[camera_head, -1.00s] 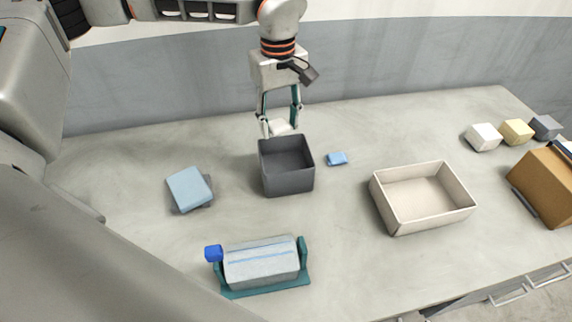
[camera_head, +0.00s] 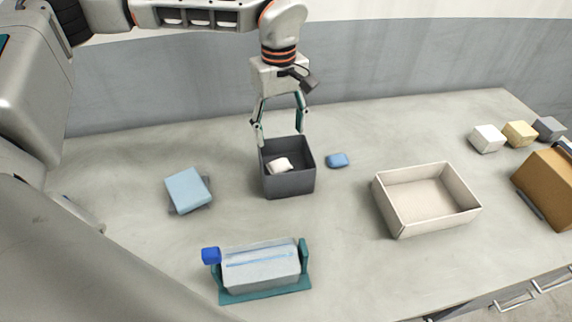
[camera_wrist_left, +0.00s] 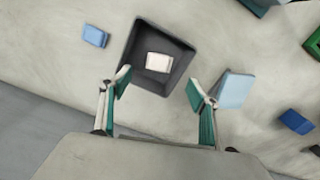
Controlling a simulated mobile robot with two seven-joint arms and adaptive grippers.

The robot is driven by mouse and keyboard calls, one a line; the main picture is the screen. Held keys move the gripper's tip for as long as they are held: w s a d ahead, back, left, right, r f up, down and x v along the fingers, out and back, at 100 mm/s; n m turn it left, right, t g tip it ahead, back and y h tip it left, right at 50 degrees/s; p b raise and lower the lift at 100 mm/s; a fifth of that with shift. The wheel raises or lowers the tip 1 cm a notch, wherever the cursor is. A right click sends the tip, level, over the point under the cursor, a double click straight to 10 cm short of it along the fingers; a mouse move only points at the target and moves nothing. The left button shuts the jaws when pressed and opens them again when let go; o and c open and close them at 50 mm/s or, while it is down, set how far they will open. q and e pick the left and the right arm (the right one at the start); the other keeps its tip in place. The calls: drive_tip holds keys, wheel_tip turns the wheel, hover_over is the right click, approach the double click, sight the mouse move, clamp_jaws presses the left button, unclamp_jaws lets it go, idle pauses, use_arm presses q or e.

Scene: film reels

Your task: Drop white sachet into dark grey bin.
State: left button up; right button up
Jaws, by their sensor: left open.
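The white sachet (camera_head: 280,165) lies inside the dark grey bin (camera_head: 289,186). In the left wrist view the sachet (camera_wrist_left: 158,62) shows within the walls of the bin (camera_wrist_left: 186,48), apart from the fingers. My left gripper (camera_head: 281,133) is open and empty, above the back edge of the bin. Its two spread fingers also show in the left wrist view (camera_wrist_left: 158,84). My right gripper is not in view.
A small blue sachet (camera_head: 337,160) lies right of the bin. A beige tray (camera_head: 407,228) stands further right. Light blue blocks (camera_head: 188,188) lie to the left. A teal holder with a grey roll (camera_head: 262,266) stands in front. Small blocks (camera_head: 487,139) and a brown box (camera_head: 545,187) are at far right.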

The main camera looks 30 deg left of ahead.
use_arm(q)
wheel_tip(320, 180, up, 12)
idle(0.5)
drive_tip(key=shift+f, duration=0.1)
